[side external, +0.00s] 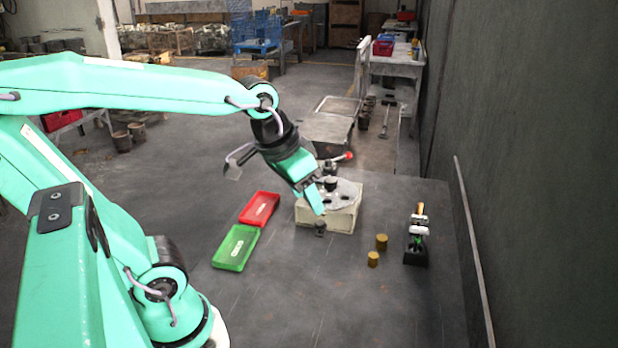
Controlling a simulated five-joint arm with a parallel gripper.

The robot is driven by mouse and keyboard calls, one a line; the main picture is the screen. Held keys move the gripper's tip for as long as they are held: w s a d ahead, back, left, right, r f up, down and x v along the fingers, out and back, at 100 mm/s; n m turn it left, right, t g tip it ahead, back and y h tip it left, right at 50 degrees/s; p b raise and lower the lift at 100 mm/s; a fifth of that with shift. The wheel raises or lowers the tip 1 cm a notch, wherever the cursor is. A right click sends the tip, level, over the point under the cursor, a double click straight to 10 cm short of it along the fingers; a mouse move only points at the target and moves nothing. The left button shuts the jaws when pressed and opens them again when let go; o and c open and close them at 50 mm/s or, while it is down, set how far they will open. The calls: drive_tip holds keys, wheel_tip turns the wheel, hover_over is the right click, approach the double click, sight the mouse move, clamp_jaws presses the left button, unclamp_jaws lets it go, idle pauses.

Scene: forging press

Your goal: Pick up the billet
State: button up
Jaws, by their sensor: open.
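A small dark grey cylinder (320,228), which looks like a billet, stands upright on the dark table in front of the pale press block. My gripper (317,208) is open and points down, with its fingertips just above this cylinder. I cannot tell whether they touch it. Two brass-coloured cylinders (381,241) stand to the right, one slightly nearer the camera (373,258). Another dark cylindrical piece (330,184) stands on the round grey plate of the press block (340,217).
A green tray (236,247) and a red tray (260,209) lie left of the block. A red-tipped lever (348,156) rises behind it. A dark stand with tools (416,250) is at the right, near the wall (530,150). The front table is clear.

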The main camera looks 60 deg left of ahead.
drive_tip(key=w+f+n+g, duration=0.15)
drive_tip(key=w+f, duration=0.35)
drive_tip(key=w, duration=0.6)
drive_tip(key=g, duration=0.3)
hover_over(374, 254)
drive_tip(key=shift+n, duration=0.25)
drive_tip(key=f, duration=1)
drive_tip(key=shift+s+f, duration=0.25)
drive_tip(key=shift+w+f, duration=0.3)
drive_tip(key=shift+f, duration=0.3)
drive_tip(key=shift+s+f, duration=0.1)
drive_tip(key=shift+f, duration=3.8)
clamp_jaws()
